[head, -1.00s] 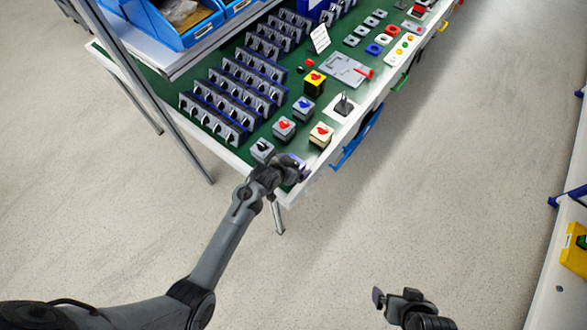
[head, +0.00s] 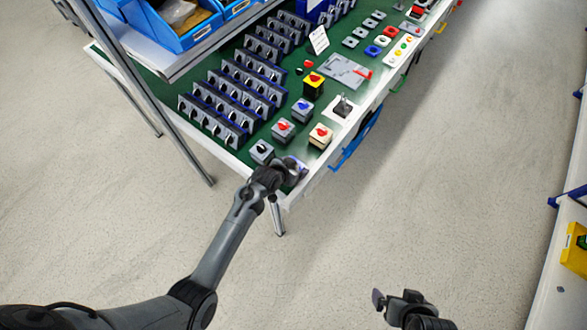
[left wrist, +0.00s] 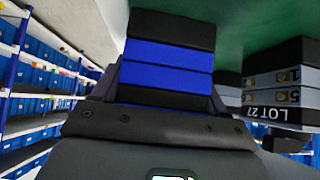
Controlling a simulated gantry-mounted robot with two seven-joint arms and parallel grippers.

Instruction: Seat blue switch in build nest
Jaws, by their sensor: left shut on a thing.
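A grey switch with a blue knob (head: 303,109) stands upright on the green tabletop (head: 240,151), apart from my grippers. A flat grey fixture with a red handle (head: 345,72) lies beyond it; I cannot tell for sure that it is the build nest. My left gripper (head: 296,168) is at the table's near corner, right of a grey switch with a black knob (head: 262,151).
Several rows of grey switches (head: 240,91) fill the table's left side. A red-knob grey switch (head: 283,130), a beige one (head: 321,136), a yellow one (head: 314,84) and a black lever (head: 343,106) stand nearby. In the left wrist view, a LOT 27 block (left wrist: 275,95) is at right.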

